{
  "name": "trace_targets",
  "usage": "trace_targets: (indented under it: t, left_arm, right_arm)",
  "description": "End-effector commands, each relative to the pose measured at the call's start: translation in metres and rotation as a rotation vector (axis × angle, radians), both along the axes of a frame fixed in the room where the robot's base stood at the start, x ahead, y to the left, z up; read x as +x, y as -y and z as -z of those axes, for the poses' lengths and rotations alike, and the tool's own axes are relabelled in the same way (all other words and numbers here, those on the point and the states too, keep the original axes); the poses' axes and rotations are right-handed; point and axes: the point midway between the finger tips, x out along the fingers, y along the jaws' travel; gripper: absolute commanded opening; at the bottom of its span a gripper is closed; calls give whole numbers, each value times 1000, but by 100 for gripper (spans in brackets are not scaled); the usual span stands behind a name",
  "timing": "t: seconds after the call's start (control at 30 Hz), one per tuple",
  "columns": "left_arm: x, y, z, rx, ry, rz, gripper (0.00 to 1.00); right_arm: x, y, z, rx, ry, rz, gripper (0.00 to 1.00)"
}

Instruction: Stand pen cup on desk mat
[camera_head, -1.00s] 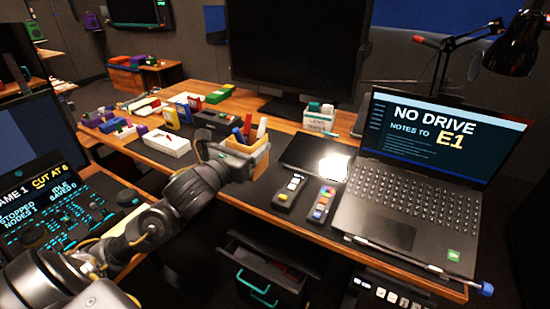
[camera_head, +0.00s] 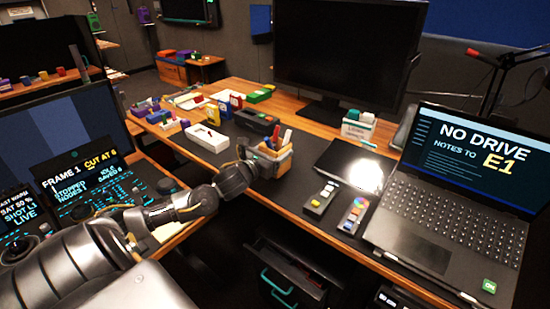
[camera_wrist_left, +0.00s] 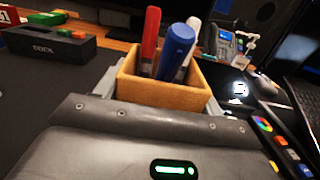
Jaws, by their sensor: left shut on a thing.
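The pen cup (camera_head: 275,159) is a tan, square holder with red, blue and white pens in it. My left gripper (camera_head: 257,160) is shut on it, and the cup looks upright. In the left wrist view the cup (camera_wrist_left: 165,93) stands just past the gripper body, with its pens pointing up. The dark desk mat (camera_head: 225,158) lies along the wooden desk, and the cup is at or over it. I cannot tell whether the cup's base touches the mat. My right gripper does not show.
A white box (camera_head: 207,138) and a dark dock (camera_head: 257,122) sit left of the cup. A monitor (camera_head: 345,60) stands behind. An open drawer (camera_head: 290,270) juts out below.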

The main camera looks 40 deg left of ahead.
Motion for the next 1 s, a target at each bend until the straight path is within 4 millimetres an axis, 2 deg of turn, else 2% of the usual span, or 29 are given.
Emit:
trace_targets:
  t: [0.17,0.47,0.87,0.9,1.0]
  left_arm:
    - [2,-2,3,0,1,-1,42]
    - [4,-5,35,0,0,-1,42]
    - [4,-5,42,1,1,0,42]
    - [4,-5,41,1,0,0,73]
    - [4,-5,41,1,0,0,86]
  right_arm:
    - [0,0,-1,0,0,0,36]
    - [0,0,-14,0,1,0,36]
    - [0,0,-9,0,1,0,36]
    - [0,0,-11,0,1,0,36]
    - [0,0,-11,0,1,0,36]
